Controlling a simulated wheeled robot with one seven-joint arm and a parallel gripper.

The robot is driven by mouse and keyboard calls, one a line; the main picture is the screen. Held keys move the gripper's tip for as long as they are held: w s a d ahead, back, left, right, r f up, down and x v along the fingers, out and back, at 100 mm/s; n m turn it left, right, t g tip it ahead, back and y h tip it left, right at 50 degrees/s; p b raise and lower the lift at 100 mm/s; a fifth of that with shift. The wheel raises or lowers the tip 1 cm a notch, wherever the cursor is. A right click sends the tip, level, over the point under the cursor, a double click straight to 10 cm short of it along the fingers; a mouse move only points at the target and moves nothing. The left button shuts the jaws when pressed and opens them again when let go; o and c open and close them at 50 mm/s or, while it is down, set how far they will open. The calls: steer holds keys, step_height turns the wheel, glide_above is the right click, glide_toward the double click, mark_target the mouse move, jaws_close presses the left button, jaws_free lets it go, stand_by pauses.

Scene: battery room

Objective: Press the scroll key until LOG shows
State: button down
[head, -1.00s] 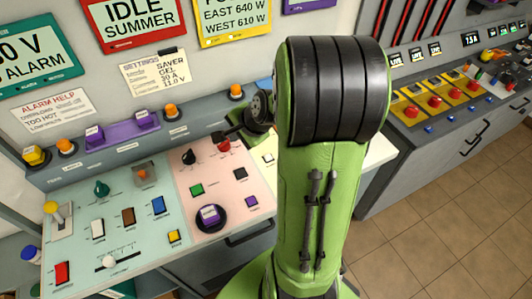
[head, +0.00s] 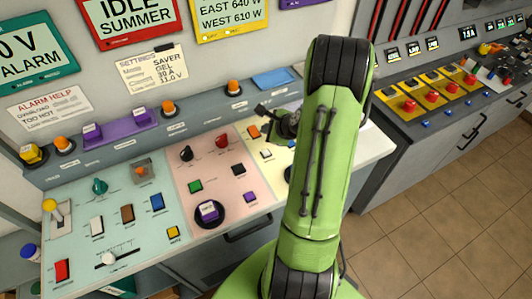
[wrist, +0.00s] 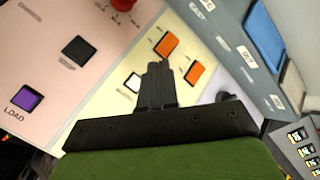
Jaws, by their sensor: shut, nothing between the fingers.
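My gripper (head: 262,110) is shut and empty, held above the cream section of the sloped console. In the wrist view its fingertips (wrist: 158,68) appear close to an orange key (wrist: 167,45), with a second orange key (wrist: 195,73) to the right and a white key (wrist: 133,82) to the left. Contact cannot be told. I cannot read which key is labelled scroll. The yellow-framed screen (head: 231,19) reads EAST 640 W, WEST 610 W; the red-framed one (head: 130,20) reads IDLE SUMMER. A purple-framed screen (head: 300,3) is mostly cut off. LOG is not visible on any readable screen.
The pink section holds a purple key labelled LOAD (wrist: 27,97), a black key (wrist: 78,50) and a red knob (wrist: 124,4). A blue pad (head: 273,78) lies on the back ledge beside orange buttons. My arm hides the console's right part.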

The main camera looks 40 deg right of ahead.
mark_target(267, 155)
step_height(267, 155, down, 8)
steer(key=b, duration=0.6)
steer(key=shift+f, duration=0.2)
steer(key=shift+b, duration=0.3)
stand_by(1.1)
steer(key=shift+f+b, duration=0.3)
steer(key=shift+f, duration=0.05)
steer(key=shift+f+b, duration=0.45)
stand_by(0.5)
steer(key=shift+r+p, duration=0.75)
steer(key=shift+r, duration=0.1)
steer(key=shift+r, duration=0.1)
step_height(267, 155, up, 5)
steer(key=p, duration=0.4)
